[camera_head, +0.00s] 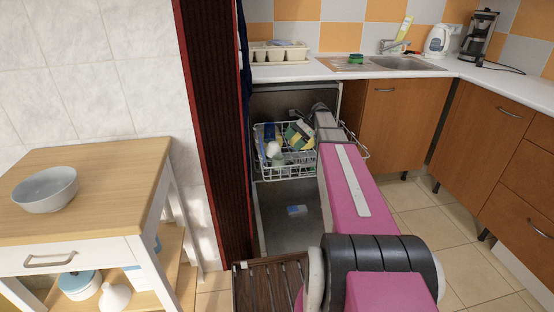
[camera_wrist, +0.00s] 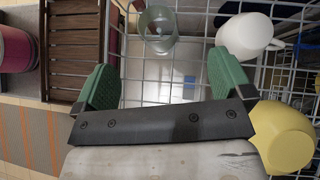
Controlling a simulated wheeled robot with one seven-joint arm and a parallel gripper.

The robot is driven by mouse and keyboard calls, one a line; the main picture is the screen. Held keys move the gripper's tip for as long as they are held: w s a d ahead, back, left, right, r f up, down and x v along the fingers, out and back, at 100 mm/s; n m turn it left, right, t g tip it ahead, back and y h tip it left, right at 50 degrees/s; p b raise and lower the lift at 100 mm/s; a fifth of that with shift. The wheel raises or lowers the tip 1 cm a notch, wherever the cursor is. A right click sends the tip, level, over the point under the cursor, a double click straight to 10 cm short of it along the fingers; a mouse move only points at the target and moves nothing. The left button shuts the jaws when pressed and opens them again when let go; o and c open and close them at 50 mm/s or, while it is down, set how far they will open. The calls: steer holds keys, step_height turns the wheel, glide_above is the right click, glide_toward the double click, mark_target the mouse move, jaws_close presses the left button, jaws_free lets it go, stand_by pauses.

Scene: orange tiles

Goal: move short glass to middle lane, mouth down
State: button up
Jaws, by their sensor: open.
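A clear short glass (camera_wrist: 158,30) stands in the white wire rack (camera_wrist: 190,95), at the top middle of the wrist view. I cannot tell for sure whether its mouth faces up or down. My gripper (camera_wrist: 163,80) is open and empty over the rack, its green fingertips apart. The glass shows beyond the gap between them, apart from both. In the head view the rack (camera_head: 297,174) is pulled out of the dishwasher, and my arm reaches to its right part.
A white mug (camera_wrist: 245,35) sits right of the glass, close to the right fingertip. A yellow bowl (camera_wrist: 285,137) is at the right of the wrist view. A dark slatted wooden piece (camera_wrist: 80,50) is at the left. Several more dishes crowd the rack's left part in the head view.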

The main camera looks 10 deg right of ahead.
mark_target(280, 155)
steer(key=x, duration=0.5)
steer(key=shift+a+f, duration=0.2)
steer(key=shift+s+x, duration=0.15)
steer(key=shift+x, duration=1.1)
steer(key=shift+s+x, duration=0.15)
steer(key=shift+x, duration=1.15)
steer(key=c, duration=1.1)
